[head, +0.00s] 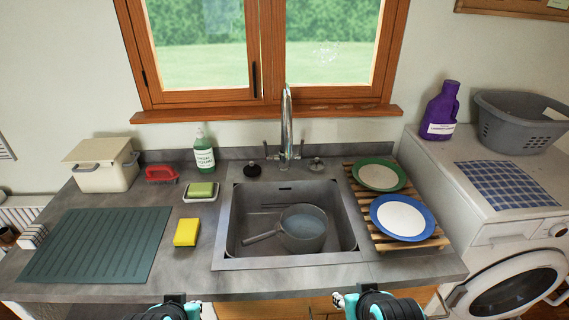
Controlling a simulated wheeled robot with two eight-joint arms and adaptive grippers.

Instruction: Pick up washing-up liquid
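The washing-up liquid (203,155) is a clear bottle of green liquid with a white label and a pale top. It stands upright at the back of the grey counter, left of the tap and in front of the wall below the window. Only parts of my two arms show at the bottom edge, well apart from the bottle. No gripper fingers can be made out on either side.
A soap dish with a sponge (201,189) sits in front of the bottle. A red brush (161,174) and a cream bin (103,165) stand left. The sink (290,254) holds a saucepan (302,228). A purple bottle (440,110) stands on the washing machine (512,240).

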